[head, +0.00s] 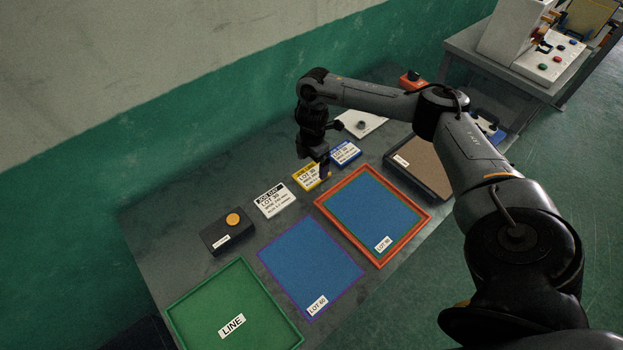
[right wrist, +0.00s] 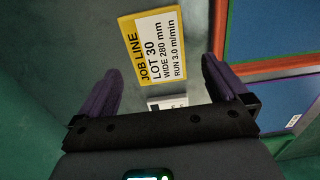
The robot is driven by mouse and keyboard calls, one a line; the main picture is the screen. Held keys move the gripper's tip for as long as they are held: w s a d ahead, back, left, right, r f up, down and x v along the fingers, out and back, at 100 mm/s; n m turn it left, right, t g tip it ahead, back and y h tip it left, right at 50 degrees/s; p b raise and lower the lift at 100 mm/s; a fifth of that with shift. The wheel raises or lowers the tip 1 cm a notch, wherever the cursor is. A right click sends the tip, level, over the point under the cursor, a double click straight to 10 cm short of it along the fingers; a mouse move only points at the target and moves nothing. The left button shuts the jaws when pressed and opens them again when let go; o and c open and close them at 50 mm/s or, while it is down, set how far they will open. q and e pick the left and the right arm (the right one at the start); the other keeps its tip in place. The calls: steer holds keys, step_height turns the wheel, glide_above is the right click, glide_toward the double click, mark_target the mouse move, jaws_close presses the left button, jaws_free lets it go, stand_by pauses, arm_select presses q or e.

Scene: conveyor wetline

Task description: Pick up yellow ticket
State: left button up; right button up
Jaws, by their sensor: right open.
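The yellow ticket (head: 305,178) lies on the grey table between a white ticket and a blue ticket; my right gripper (head: 324,168) hangs over its right side and hides part of it. In the right wrist view the ticket (right wrist: 153,47) has a yellow header strip and reads JOB LINE, LOT 30, WIDE 280 mm, RUN 3.0 m/min. My right gripper (right wrist: 160,68) is open there, with its purple fingers apart on either side of the ticket's near end. Nothing is between the fingers. My left gripper is not in view.
A white ticket (head: 274,200) and a blue ticket (head: 345,153) flank the yellow one. An orange-rimmed tray (head: 326,208) stands close in front. A black button box (head: 216,242), a purple-edged blue panel (head: 268,260) and a green LINE tray (head: 190,337) are farther left.

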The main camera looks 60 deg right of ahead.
mark_target(312, 174)
steer(key=shift+w+f+b, duration=0.1)
steer(key=shift+f+b, duration=0.4)
steer(key=shift+f, duration=0.35)
steer(key=shift+d+f, duration=0.15)
steer(key=shift+f, duration=1.75)
steer(key=c, duration=0.9)
steer(key=shift+r, duration=0.1)
